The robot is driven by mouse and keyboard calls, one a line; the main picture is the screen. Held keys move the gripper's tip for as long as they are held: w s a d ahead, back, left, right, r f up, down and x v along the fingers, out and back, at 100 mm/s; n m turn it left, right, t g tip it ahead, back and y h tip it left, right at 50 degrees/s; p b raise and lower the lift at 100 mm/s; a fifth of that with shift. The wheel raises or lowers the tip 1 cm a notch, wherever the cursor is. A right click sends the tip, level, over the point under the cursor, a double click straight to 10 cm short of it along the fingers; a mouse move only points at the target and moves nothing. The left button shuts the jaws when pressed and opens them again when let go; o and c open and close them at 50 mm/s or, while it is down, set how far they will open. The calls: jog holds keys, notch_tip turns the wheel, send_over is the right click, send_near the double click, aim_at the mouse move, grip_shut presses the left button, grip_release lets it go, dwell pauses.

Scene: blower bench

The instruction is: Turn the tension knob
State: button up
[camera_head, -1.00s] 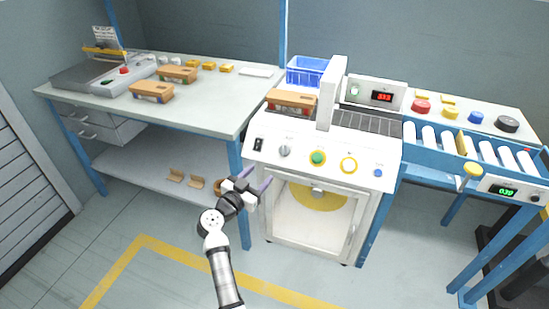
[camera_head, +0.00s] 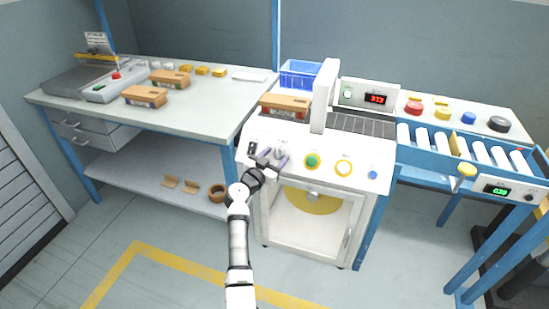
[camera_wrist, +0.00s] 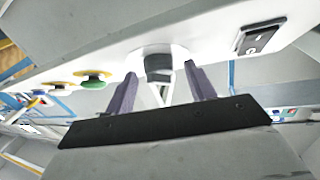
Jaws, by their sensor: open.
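A dark grey knob on a pale round base (camera_wrist: 158,65) sits on the sloping front panel of the white machine (camera_head: 330,145). I take it to be the tension knob; no label can be read. My gripper (camera_head: 274,158) is at the left part of that panel and partly hides the knob in the head view. In the wrist view my gripper (camera_wrist: 163,76) is open, with one purple finger on either side of the knob. I cannot tell whether the fingers touch it.
A black rocker switch (camera_wrist: 263,38) is beside the knob. A roller conveyor (camera_head: 440,139) stands right; a workbench (camera_head: 205,100) stands left.

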jog(key=c, duration=1)
jog(key=shift+a+r+m+g+h+p, duration=0.15)
jog(key=shift+r+m+g+h+p, duration=0.25)
jog(key=shift+m+p, duration=0.6)
jog(key=shift+w+a+f+m+g+h+p, duration=0.1)
jog(key=shift+w+m+g+h+p, duration=0.05)
jog(key=shift+m+g+h+p, duration=0.6)
jog(key=shift+f+m+g+p, duration=0.25)
jog(key=shift+m+p, duration=0.05)
jog(key=shift+m, duration=0.35)
jog(key=o, duration=1)
